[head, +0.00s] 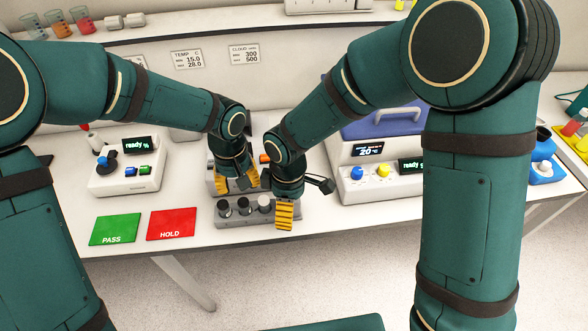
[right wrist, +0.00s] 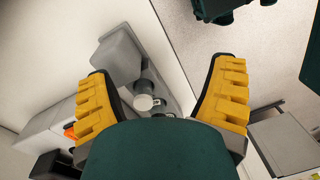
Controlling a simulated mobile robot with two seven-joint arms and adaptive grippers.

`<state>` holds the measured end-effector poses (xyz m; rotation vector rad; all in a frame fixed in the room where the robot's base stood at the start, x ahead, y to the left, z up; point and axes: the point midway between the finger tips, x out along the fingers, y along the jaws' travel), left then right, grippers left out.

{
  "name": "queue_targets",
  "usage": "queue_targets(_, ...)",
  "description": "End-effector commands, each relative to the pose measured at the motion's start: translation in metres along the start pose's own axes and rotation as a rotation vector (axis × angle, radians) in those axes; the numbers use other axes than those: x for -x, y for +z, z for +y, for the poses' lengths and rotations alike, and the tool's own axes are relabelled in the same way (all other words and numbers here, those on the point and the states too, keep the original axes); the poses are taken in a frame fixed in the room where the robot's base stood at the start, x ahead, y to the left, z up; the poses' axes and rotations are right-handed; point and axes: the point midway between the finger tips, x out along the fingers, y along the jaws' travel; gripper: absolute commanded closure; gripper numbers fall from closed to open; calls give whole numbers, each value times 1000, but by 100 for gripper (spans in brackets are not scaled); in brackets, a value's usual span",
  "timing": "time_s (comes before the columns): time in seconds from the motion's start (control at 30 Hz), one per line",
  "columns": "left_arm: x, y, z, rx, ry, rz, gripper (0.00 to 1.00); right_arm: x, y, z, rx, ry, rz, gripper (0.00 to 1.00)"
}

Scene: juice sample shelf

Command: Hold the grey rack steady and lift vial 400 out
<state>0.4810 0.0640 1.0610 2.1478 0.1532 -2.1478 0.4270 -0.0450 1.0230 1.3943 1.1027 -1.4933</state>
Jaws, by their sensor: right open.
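A grey rack (head: 236,220) stands near the table's front edge, with dark-capped vials (head: 243,206) and a white-capped vial (head: 264,204) in a row. No vial number is readable, so I cannot tell which is 400. My left gripper (head: 237,183) is just behind this row, fingers apart and pointing down; whether it grips anything is hidden. My right gripper (head: 284,214) is at the rack's right end. In the right wrist view, its open fingers (right wrist: 160,68) are either side of a white round cap (right wrist: 144,102) on the grey rack (right wrist: 172,62), with no visible contact.
A green PASS mat (head: 115,229) and a red HOLD mat (head: 171,223) lie left of the rack. A white control box (head: 120,177) stands behind them. A white machine with a blue lid (head: 382,122) stands right of my grippers. The front edge is close.

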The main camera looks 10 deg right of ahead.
Motion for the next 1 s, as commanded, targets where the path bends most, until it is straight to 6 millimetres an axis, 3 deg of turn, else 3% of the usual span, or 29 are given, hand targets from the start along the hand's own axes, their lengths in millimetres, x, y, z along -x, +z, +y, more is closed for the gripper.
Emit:
queue_targets(0.2, 0, 0, 0, 0, 0, 0, 54, 44, 0, 39, 210, 56, 9, 17)
queue_targets(0.43, 0, 0, 0, 0, 0, 0, 54, 59, 3, 53, 306, 76, 1, 17)
queue_targets(0.57, 0, 0, 0, 0, 0, 0, 54, 47, 3, 54, 312, 74, -1, 17)
queue_targets(1.0, 0, 0, 0, 0, 0, 0, 54, -30, 2, 59, 309, 72, -1, 17)
